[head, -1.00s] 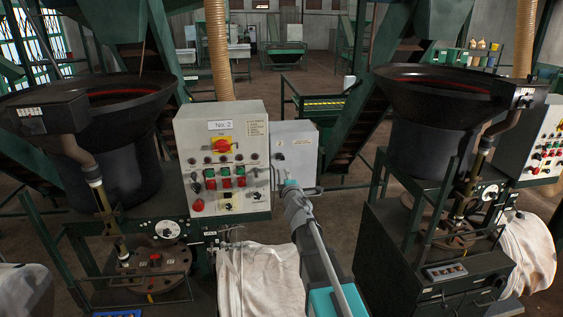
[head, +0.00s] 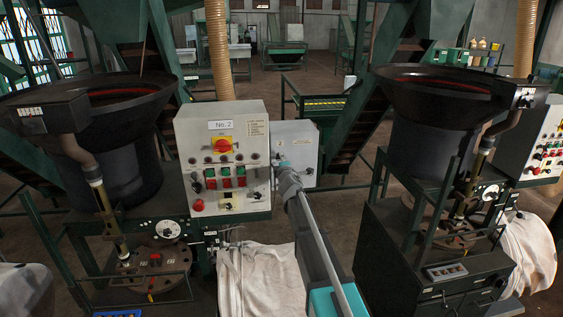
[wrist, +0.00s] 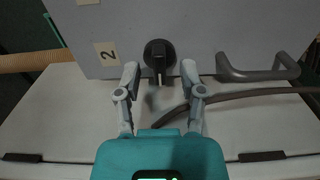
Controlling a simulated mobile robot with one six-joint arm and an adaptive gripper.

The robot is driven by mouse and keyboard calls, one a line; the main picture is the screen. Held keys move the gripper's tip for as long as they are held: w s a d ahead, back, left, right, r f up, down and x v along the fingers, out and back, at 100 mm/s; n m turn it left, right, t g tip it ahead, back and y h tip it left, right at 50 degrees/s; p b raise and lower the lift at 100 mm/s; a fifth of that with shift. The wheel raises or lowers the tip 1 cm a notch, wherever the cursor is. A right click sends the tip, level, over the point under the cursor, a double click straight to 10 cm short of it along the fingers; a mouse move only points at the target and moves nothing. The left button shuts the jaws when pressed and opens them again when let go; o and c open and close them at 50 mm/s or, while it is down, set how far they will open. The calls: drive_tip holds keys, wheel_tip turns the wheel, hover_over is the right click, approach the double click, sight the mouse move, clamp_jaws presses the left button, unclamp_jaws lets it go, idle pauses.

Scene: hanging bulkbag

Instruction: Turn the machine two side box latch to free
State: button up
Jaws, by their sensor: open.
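The machine two side box (head: 297,142) is the grey box to the right of the control panel labelled "No. 2" in the head view. In the wrist view its grey face (wrist: 215,30) carries a round black latch knob (wrist: 159,54) with a grip bar pointing down toward me. My gripper (wrist: 160,75) is open, its two fingers on either side of the knob's lower bar. I cannot tell whether the fingers touch it. In the head view my arm reaches up to the box's lower left, and the fingertips are hard to make out.
A grey handle (wrist: 258,70) sits right of the latch, with a dark cable (wrist: 230,97) below it. A label "2" (wrist: 107,53) is left of the latch. The No. 2 control panel (head: 222,160) stands close on the left in the head view. White bags (head: 262,275) hang below.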

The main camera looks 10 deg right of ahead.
drive_tip(key=shift+w, duration=0.25)
clamp_jaws()
drive_tip(key=shift+m, duration=9)
